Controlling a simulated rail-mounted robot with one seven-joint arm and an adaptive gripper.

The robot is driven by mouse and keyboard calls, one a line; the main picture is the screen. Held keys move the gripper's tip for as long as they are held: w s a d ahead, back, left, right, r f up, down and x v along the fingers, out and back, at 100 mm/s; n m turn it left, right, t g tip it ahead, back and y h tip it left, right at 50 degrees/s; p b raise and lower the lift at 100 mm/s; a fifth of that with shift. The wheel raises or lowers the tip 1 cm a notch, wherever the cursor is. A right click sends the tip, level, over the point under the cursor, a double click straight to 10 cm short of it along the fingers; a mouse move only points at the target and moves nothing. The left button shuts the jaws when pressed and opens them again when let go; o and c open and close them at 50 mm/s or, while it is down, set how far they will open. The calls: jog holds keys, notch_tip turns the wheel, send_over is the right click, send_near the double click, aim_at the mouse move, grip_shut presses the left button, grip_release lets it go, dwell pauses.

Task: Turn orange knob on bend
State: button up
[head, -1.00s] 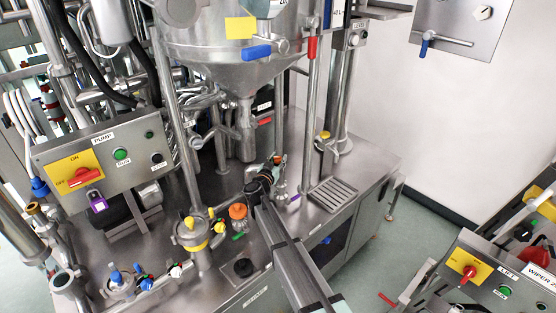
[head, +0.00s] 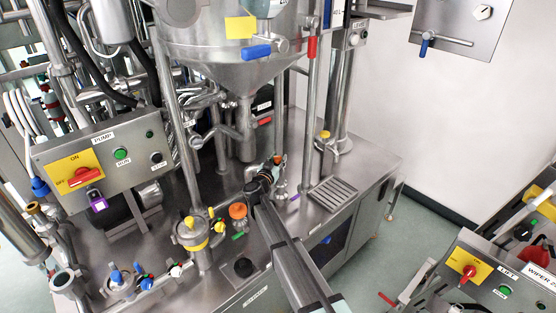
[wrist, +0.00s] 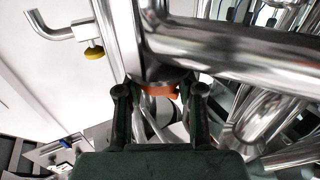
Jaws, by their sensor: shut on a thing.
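The orange knob (wrist: 158,90) shows in the wrist view between my gripper's two fingers, just under a steel pipe bend (wrist: 150,45). In the head view it is a small orange patch (head: 278,159) at the far end of my arm, mostly hidden. My gripper (wrist: 159,93) is shut on the knob, one dark finger on each side. It also shows in the head view (head: 273,170), small and dark, below the steel funnel vessel. The exact finger contact is hard to see.
Another orange knob (head: 237,211) and a yellow-banded steel canister (head: 193,233) stand left of my arm. A pump control box (head: 112,158) is at the left. Steel pipes (wrist: 240,50) crowd close around my gripper. A slotted drain plate (head: 334,194) lies to the right.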

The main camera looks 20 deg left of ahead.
jog(key=o, duration=1.1)
jog(key=shift+o, duration=0.2)
jog(key=shift+s, duration=0.1)
jog(key=s, duration=1.1)
jog(key=shift+s, duration=0.4)
jog(key=shift+a, duration=0.1)
